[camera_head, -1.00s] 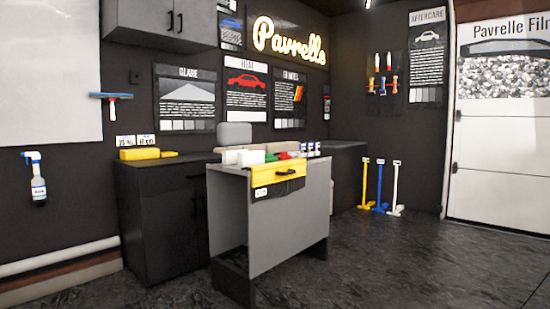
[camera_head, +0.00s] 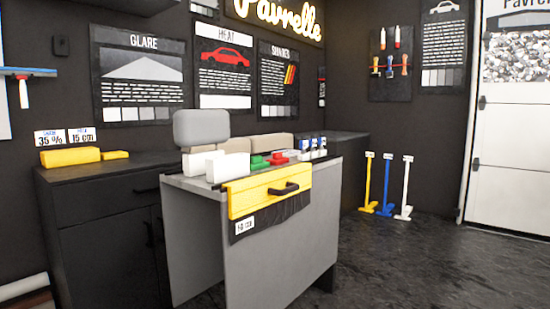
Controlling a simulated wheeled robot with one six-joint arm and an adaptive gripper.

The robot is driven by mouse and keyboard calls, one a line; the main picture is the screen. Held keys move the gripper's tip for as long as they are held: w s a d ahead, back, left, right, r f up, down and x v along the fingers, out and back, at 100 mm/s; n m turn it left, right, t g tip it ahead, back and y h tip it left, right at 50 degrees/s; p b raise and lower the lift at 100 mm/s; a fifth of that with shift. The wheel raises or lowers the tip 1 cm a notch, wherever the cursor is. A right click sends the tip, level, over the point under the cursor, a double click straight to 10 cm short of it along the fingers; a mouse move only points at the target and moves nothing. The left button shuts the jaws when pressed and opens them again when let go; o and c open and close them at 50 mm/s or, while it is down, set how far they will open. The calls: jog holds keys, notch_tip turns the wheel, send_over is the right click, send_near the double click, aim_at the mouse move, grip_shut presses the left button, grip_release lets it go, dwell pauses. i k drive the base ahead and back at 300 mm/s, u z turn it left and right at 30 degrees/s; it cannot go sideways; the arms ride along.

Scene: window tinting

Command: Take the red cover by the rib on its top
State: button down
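The red cover (camera_head: 278,157) is a small low red piece on top of the grey desk (camera_head: 280,230), beside a green piece (camera_head: 259,162) of similar size. The rib on its top is too small to make out clearly. My gripper does not show in this view.
White blocks (camera_head: 228,167) stand left of the green piece, and small blue-and-white bottles (camera_head: 312,147) stand to the right. Dark floor (camera_head: 415,260) is open at right.

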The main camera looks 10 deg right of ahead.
aim_at(277, 159)
jog(key=z, duration=1.35)
jog(key=i, duration=2.75)
jog(key=u, duration=1.95)
